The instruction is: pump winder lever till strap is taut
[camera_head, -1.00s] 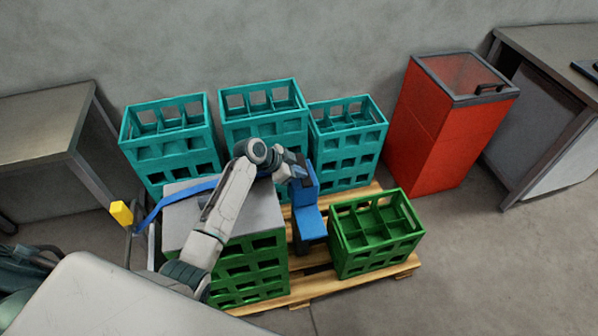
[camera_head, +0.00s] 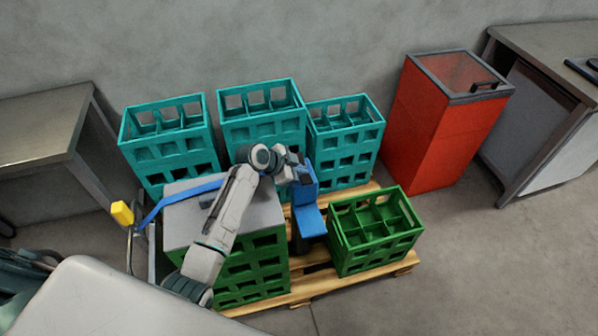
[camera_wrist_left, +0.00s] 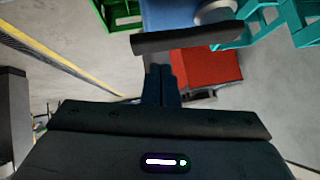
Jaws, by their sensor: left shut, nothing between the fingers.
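My left gripper (camera_head: 303,176) reaches over the grey-topped green crate stack to the blue upright piece (camera_head: 309,216) on the pallet. In the left wrist view my left gripper (camera_wrist_left: 161,84) has its fingers together with nothing between them. A dark bar (camera_wrist_left: 185,39), perhaps the winder lever, lies across a blue body (camera_wrist_left: 180,14) just beyond the fingertips, with a visible gap. A blue strap (camera_head: 180,200) runs from near the yellow block (camera_head: 122,213) onto the grey top (camera_head: 184,231) and passes behind my arm. I cannot tell how taut it is. My right gripper is not visible.
Teal crates (camera_head: 168,150) stand along the pallet's back. An open green crate (camera_head: 375,235) sits at the right on the wooden pallet (camera_head: 330,281). A red cabinet (camera_head: 425,130) stands right of it. Grey tables (camera_head: 45,122) flank the scene. The floor at front right is clear.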

